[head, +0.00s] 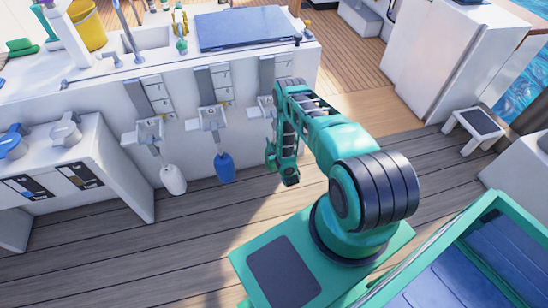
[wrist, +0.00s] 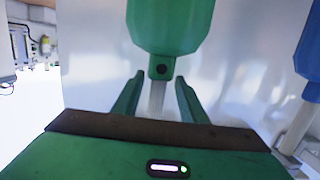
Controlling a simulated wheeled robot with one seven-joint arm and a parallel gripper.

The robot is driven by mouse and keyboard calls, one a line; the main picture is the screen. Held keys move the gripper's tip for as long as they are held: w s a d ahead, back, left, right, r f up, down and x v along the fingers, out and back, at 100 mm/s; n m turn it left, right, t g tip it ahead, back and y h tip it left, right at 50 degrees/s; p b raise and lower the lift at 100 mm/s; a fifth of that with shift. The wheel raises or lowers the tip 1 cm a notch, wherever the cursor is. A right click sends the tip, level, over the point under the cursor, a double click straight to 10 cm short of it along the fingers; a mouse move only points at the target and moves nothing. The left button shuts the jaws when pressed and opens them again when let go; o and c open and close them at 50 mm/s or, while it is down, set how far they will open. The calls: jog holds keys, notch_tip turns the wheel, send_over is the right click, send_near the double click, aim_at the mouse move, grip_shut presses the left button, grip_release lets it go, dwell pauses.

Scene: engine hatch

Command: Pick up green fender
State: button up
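The green fender (wrist: 170,25) fills the top middle of the wrist view, which looks upside down, with its dark-holed neck towards my gripper. A pale strap (wrist: 157,98) runs from the neck. My gripper (wrist: 158,80) is open, with one green finger on each side of the strap in the picture. I see no finger touching the strap or the fender. In the head view my arm (head: 335,135) covers the place of the green fender, and I cannot make it out clearly there.
A blue fender (head: 224,167) and a white fender (head: 173,179) hang left of my arm from brackets on the white counter front. The blue one also shows at the right of the wrist view (wrist: 308,50). A small step stool (head: 475,128) stands right. The wooden deck between is clear.

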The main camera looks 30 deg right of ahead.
jog(key=x, duration=0.4)
jog(key=shift+w+d+r, duration=0.1)
jog(key=shift+r, duration=0.05)
grip_shut()
jog(key=shift+r, duration=0.1)
